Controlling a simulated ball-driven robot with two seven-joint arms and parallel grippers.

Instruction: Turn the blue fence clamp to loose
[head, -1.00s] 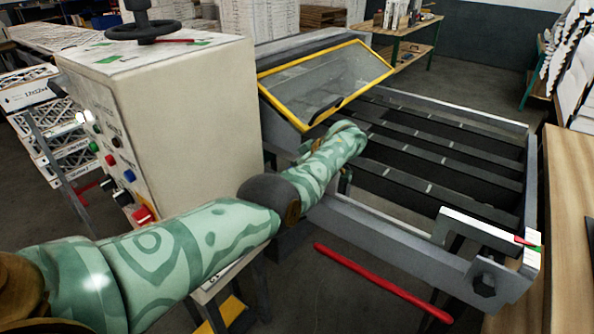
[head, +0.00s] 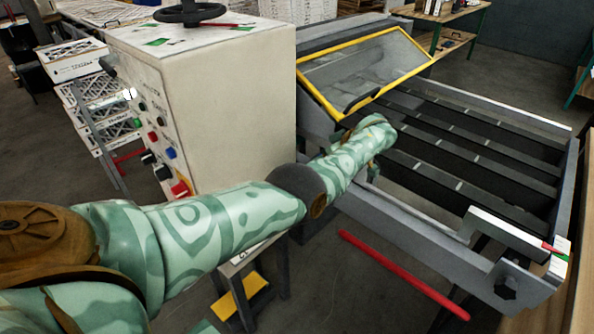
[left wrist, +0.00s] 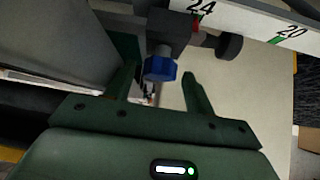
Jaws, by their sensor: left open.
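The blue fence clamp (left wrist: 160,69) is a small blue knob under a dark block in the left wrist view. The block sits by a white scale strip (left wrist: 245,22) marked 24 and 20. My left gripper (left wrist: 160,84) is open, its two green fingers on either side of the knob in the picture. I cannot tell whether a finger touches it. In the head view my left arm reaches to the machine bed (head: 465,150) beside the yellow-framed guard (head: 365,70); the gripper and the clamp are hidden there. My right gripper is not in view.
A cream control cabinet (head: 225,110) with coloured buttons and a handwheel (head: 190,12) stands left of the guard. A wooden table (head: 585,270) edges the right side. Boxed filters (head: 100,105) are stacked at left.

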